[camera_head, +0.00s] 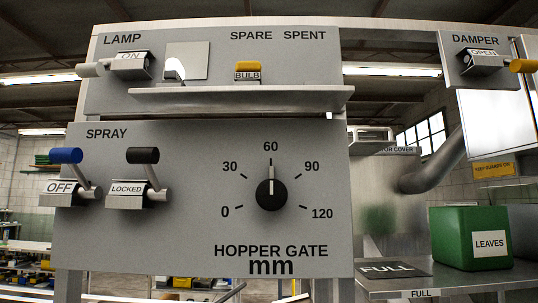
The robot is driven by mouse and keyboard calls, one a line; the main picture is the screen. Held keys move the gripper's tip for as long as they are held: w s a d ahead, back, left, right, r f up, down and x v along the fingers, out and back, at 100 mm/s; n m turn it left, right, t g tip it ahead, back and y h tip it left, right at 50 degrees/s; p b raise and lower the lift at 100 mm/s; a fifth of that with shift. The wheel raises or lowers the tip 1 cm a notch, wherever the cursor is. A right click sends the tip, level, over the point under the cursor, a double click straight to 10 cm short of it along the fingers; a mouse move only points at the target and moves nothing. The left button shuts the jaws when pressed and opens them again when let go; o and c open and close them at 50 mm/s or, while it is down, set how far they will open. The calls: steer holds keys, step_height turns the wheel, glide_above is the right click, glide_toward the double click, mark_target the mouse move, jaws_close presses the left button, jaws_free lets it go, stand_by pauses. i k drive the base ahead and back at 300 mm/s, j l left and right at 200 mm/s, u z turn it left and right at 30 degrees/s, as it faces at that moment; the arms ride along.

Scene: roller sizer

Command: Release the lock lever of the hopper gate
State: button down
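The lock lever (151,172) is on the lower grey panel, left of the hopper gate dial. It has a black knob and a metal stem that leans up and to the left. The plate at its base reads LOCKED (127,188). The hopper gate dial (271,194) is a black knob whose pointer is up at 60 on a scale from 0 to 120 mm. My gripper is not in view.
A spray lever (66,156) with a blue knob, reading OFF, stands close left of the lock lever. A shelf (240,98) juts out above. The lamp lever (91,70) is upper left, the damper lever (522,66) upper right. A green LEAVES bin (468,225) stands right.

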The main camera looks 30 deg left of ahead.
mark_target(147, 156)
steer(key=u, duration=1.7)
